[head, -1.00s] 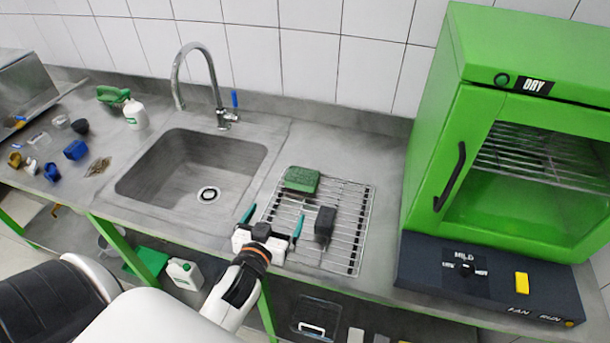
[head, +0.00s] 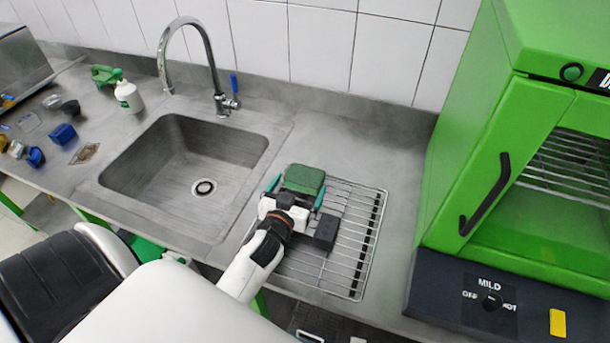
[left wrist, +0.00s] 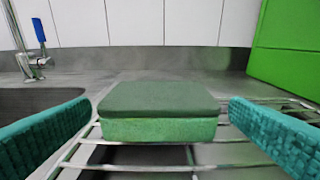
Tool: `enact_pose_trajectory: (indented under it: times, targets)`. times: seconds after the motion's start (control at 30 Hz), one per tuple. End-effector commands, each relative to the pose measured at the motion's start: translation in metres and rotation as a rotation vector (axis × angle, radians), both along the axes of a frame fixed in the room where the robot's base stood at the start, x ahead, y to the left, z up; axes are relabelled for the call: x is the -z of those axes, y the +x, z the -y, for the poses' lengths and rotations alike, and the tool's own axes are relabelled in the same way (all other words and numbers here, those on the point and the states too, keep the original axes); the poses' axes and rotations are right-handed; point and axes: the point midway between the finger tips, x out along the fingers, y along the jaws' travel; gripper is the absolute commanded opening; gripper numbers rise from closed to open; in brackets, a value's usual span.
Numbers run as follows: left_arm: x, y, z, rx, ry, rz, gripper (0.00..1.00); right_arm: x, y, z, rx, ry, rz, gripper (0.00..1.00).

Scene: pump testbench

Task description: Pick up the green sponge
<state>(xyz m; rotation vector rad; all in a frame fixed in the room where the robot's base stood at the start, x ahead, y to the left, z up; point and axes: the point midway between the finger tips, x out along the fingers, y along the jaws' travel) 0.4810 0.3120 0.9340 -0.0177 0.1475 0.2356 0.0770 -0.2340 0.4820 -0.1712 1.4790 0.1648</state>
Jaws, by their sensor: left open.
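The green sponge (head: 303,180) lies on the wire rack (head: 352,270) right of the sink. In the left wrist view the sponge (left wrist: 158,112) has a dark green top and a lighter green side. My left gripper (head: 296,192) is open, with its teal fingers on either side of the sponge. In the left wrist view its fingers (left wrist: 150,135) stand apart at the left and right, with gaps to the sponge. The sponge sits ahead of and between them. My right gripper is not in view.
A green oven (head: 500,170) stands to the right. A spray bottle (head: 128,95) and small blue items are at the far left.

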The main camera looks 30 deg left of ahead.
Motion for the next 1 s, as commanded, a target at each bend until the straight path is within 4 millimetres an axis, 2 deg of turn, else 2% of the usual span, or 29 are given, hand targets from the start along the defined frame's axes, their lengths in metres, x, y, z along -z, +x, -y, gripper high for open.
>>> enact_pose_trajectory:
  times: [0.03, 0.27, 0.53, 0.87, 1.0]
  targets:
    - [0.000, 0.007, -0.002, 0.000, 0.002, 0.000, 1.00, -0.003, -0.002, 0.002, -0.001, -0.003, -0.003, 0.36]
    - [0.001, 0.023, -0.006, 0.000, 0.001, 0.001, 1.00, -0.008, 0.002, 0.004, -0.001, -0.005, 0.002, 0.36]
    - [0.006, 0.058, -0.015, 0.000, 0.000, 0.000, 1.00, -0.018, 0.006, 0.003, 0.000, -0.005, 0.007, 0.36]
    - [0.009, 0.064, -0.016, 0.001, 0.000, -0.001, 1.00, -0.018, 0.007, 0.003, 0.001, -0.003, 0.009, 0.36]
    - [0.009, 0.064, -0.016, 0.001, 0.000, -0.001, 0.77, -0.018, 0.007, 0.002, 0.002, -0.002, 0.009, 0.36]
